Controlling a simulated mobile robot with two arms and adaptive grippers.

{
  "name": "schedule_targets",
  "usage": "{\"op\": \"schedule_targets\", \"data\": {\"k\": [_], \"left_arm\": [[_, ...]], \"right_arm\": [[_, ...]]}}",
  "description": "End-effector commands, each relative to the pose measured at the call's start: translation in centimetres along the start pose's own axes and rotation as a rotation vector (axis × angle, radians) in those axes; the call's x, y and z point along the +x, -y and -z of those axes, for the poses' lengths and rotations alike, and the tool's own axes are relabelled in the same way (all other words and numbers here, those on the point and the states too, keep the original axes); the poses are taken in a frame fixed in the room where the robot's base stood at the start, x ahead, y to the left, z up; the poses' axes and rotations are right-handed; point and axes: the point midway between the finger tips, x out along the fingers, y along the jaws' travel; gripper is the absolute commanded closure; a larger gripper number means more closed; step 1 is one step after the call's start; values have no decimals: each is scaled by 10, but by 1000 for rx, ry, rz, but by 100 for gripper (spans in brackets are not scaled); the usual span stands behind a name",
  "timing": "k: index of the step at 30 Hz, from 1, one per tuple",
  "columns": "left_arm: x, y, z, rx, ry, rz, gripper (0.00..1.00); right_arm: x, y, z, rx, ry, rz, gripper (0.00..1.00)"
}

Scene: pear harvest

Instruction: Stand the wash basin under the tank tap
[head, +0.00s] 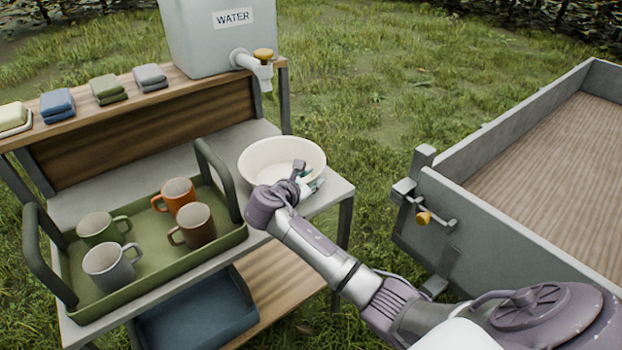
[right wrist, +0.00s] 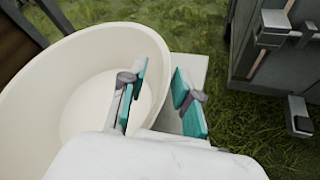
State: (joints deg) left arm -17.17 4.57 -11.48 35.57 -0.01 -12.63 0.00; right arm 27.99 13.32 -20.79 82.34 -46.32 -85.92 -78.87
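The cream wash basin (head: 262,163) stands upright on the right end of the grey table, lower in the head view than the tank tap (head: 262,64). I cannot tell whether it is directly beneath the spout. The tap has an orange knob and sticks out from the pale water tank (head: 203,40). My right gripper (head: 309,180) is at the basin's near right rim. In the right wrist view my right gripper (right wrist: 160,90) is open, one finger over the basin's inside (right wrist: 75,85) and the other outside, with the rim between them. My left gripper is out of view.
A green tray (head: 150,277) with several mugs is left of the basin. Folded cloths (head: 108,88) lie on the raised wooden shelf. A blue tray (head: 195,315) is on the lower shelf. A grey cart (head: 480,215) stands at the right, with grass between.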

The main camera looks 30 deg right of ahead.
Motion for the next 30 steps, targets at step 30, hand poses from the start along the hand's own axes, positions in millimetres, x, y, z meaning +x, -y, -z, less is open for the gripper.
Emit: {"op": "schedule_targets", "data": {"k": [30], "left_arm": [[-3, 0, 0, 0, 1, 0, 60]], "right_arm": [[-120, 0, 0, 1, 0, 0, 69]]}}
